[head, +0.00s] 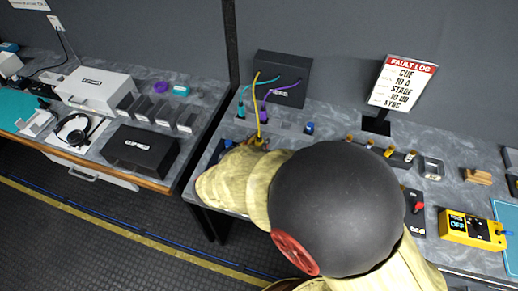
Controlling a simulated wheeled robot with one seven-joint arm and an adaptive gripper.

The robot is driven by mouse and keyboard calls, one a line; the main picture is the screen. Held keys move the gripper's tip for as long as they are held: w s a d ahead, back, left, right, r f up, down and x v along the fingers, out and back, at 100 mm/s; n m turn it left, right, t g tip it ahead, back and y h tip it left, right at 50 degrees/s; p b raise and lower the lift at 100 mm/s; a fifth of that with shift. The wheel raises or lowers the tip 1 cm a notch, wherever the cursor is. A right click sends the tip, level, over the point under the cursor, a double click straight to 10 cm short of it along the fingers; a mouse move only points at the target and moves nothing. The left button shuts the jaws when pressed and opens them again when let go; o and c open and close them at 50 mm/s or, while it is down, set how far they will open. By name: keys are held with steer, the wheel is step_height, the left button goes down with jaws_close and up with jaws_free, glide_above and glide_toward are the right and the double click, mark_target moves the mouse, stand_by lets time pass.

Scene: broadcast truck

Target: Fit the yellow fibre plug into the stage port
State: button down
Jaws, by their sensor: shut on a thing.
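The yellow fibre cable (256,105) rises from beside the dark box (283,78) and runs down to my gripper (258,143). My gripper is low over the worktop, with the cable's lower end at its tip. It is shut on the yellow fibre plug, which is mostly hidden by the gripper and my arm. My arm covers much of the bench front. I cannot make out which port is the stage port, nor whether the plug touches one. A fault log sign (402,83) stands at the right of the box and its text mentions "stage".
Purple (278,89) and teal (247,86) cables run close to the yellow one. A blue plug (309,128) stands right of my gripper. A yellow meter (470,229) sits at far right. A gap separates the left bench, with its headphones (79,131).

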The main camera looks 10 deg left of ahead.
steer(key=shift+w+a+f+b, duration=0.15)
steer(key=shift+f+b, duration=0.35)
steer(key=shift+f, duration=0.45)
steer(key=shift+w+d+f+b, duration=0.1)
steer(key=shift+f+b, duration=0.4)
steer(key=shift+f, duration=0.45)
steer(key=shift+f, duration=0.1)
steer(key=c, duration=1.8)
jaws_free()
steer(key=shift+o, duration=0.8)
steer(key=shift+s+a+r, duration=0.15)
steer(key=shift+s+r, duration=0.1)
steer(key=shift+r, duration=0.05)
steer(key=p+v, duration=0.3)
steer(key=v, duration=0.8)
steer(key=shift+s+p, duration=0.2)
steer(key=shift+p, duration=0.15)
steer(key=shift+a, duration=0.1)
